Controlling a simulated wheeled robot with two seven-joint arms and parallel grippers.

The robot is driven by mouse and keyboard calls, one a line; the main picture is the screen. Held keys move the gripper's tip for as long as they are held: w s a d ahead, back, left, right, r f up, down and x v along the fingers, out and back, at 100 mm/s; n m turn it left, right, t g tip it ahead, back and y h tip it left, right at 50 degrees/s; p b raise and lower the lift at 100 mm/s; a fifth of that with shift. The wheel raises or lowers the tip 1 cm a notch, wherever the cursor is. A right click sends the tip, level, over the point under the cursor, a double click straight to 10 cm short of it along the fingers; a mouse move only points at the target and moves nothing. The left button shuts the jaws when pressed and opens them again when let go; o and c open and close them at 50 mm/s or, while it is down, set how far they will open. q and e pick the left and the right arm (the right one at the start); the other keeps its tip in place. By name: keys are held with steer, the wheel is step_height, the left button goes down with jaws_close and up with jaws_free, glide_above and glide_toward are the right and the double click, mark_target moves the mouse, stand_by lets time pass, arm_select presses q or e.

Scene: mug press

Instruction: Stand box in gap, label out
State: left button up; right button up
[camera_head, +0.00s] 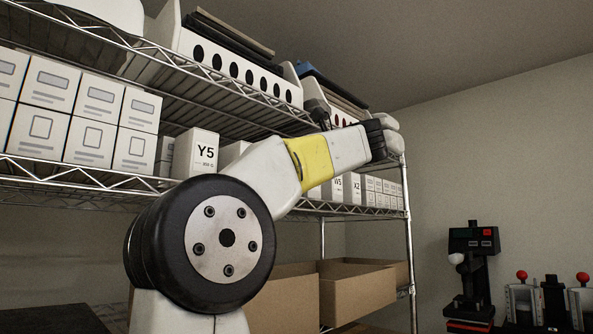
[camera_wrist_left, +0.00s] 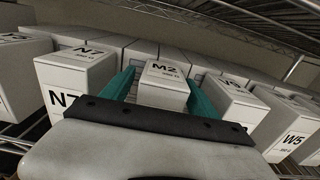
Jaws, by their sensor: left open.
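In the left wrist view, the white box marked M2 (camera_wrist_left: 162,92) stands between the two teal fingers of my left gripper (camera_wrist_left: 160,97). The gripper is open, with one finger on each side of the box; I cannot tell whether either finger touches it. The M2 mark shows on its top; its lower front is hidden behind my gripper body. The box marked N7 (camera_wrist_left: 75,80) stands to its left and a box that seems marked V5 (camera_wrist_left: 232,100) to its right. In the head view my left arm reaches to the shelf and its fingertips cannot be made out. My right gripper is not in view.
A box marked W5 (camera_wrist_left: 292,128) stands farther right, with more white boxes behind. In the head view, a Y5 box (camera_head: 196,153) and stacked white boxes (camera_head: 90,139) fill the wire shelf left of my arm. Cardboard boxes (camera_head: 357,291) sit below, and the upper shelf (camera_head: 205,90) hangs overhead.

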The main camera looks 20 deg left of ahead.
arm_select(q)
steer(key=v, duration=1.1)
steer(key=shift+s+d, duration=0.15)
steer(key=shift+d, duration=0.2)
steer(key=shift+c, duration=0.2)
stand_by(0.6)
